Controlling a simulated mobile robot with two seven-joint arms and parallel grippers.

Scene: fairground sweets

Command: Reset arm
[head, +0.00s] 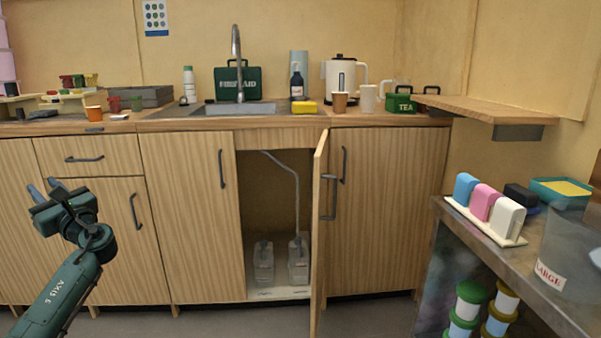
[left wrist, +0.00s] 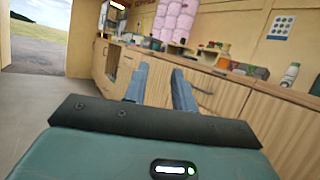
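My left gripper (head: 44,189) is raised at the left of the head view, in front of the wooden cabinets and apart from them. Its two fingers stand apart with nothing between them. In the left wrist view the same gripper (left wrist: 160,85) shows two spread grey-blue fingers with an empty gap, pointing towards the counter. My right gripper does not show in either view.
One cabinet door (head: 320,225) stands open below the sink (head: 240,108), with two clear containers inside. A wooden flap shelf (head: 490,107) juts out at right. A metal table (head: 520,262) at right holds coloured blocks on a rack (head: 484,222). Open floor lies before the cabinets.

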